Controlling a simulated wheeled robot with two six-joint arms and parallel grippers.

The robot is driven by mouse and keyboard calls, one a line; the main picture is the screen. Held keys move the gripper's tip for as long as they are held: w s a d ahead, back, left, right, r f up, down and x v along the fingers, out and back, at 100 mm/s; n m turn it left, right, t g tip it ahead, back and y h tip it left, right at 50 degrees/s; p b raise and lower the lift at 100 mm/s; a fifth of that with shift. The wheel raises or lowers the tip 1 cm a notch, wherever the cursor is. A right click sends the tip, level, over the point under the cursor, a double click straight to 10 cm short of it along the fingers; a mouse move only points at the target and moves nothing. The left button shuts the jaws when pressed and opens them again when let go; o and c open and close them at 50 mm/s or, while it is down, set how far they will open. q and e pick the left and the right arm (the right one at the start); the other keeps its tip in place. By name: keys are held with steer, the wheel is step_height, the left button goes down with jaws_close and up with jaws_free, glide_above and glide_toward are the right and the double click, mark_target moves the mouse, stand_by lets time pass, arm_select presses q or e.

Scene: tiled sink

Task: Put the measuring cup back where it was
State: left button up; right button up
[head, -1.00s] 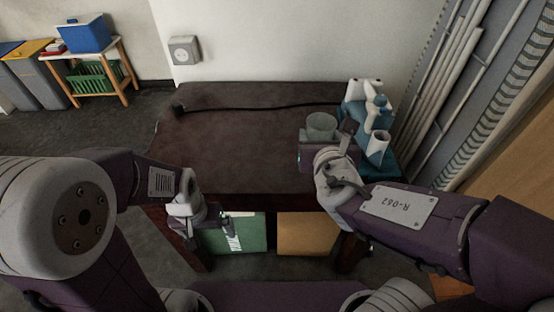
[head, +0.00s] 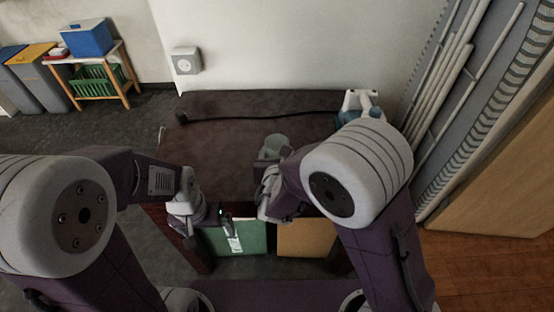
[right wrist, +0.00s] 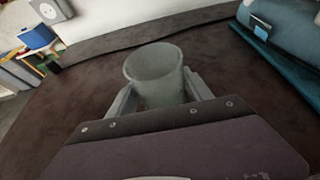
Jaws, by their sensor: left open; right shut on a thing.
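The measuring cup (head: 275,146) is a greyish, translucent, open-topped cup over the dark brown table (head: 215,165). My right gripper (right wrist: 157,95) is shut on the cup, with a finger on either side of it in the right wrist view, where the cup (right wrist: 155,72) looks upright. I cannot tell whether its base touches the table; its lower part is hidden by my gripper. My left gripper (head: 228,222) is open and empty in front of the table's front edge, at the left.
A black cable (head: 255,109) runs along the back. The left and middle of the tabletop are clear. Green and orange panels (head: 306,238) show below.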

step_height(320, 180, down, 3)
steer(key=shift+w+r, duration=0.1)
steer(key=shift+r, duration=0.2)
steer(key=shift+b, duration=0.35)
steer(key=o, duration=1.6)
steer(key=shift+c, duration=0.2)
arm_select(q)
steer(key=shift+f, duration=0.7)
